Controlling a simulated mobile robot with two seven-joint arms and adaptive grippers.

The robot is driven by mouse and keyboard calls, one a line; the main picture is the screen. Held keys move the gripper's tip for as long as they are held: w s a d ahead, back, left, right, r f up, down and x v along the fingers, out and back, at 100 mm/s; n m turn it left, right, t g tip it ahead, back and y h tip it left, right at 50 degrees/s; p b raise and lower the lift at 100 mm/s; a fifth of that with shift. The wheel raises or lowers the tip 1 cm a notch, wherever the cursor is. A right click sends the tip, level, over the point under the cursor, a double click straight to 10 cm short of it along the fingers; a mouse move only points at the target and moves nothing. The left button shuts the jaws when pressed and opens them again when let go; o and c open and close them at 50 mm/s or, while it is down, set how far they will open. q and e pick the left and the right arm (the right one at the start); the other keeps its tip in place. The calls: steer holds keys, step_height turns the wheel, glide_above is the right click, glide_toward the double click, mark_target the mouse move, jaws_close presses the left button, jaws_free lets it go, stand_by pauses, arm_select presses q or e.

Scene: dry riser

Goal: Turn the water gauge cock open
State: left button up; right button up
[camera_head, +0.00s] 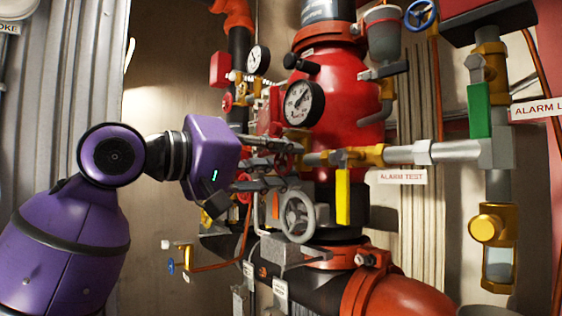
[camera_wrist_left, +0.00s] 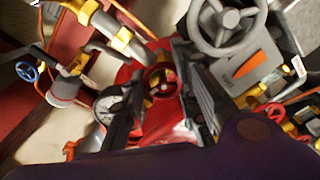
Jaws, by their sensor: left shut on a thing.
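My left gripper (camera_head: 288,164) reaches in from the left at the red valve body (camera_head: 338,92). A white-faced round gauge (camera_head: 303,102) sits just above, and a smaller one (camera_head: 257,58) is higher to the left. No label shows which valve is the water gauge cock. My right gripper is not in view.
A grey handwheel (camera_head: 298,216) stands close below the fingers. A yellow lever (camera_head: 343,196) hangs from the pipe to the right, near the ALARM TEST label (camera_head: 402,177). Another red handwheel (camera_head: 243,189) is under the gripper. Open space lies on the left before the pale wall.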

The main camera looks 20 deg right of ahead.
arm_select(q)
steer(key=shift+r+n, duration=0.2)
steer(key=shift+n, duration=0.5)
steer(key=shift+r+n, duration=0.2)
steer(key=shift+n, duration=0.5)
steer(key=shift+a, duration=0.1)
steer(key=shift+r+n, duration=0.15)
steer(key=shift+n, duration=0.25)
steer(key=o, duration=1.1)
steer(key=shift+c, duration=0.2)
steer(key=shift+f, duration=0.2)
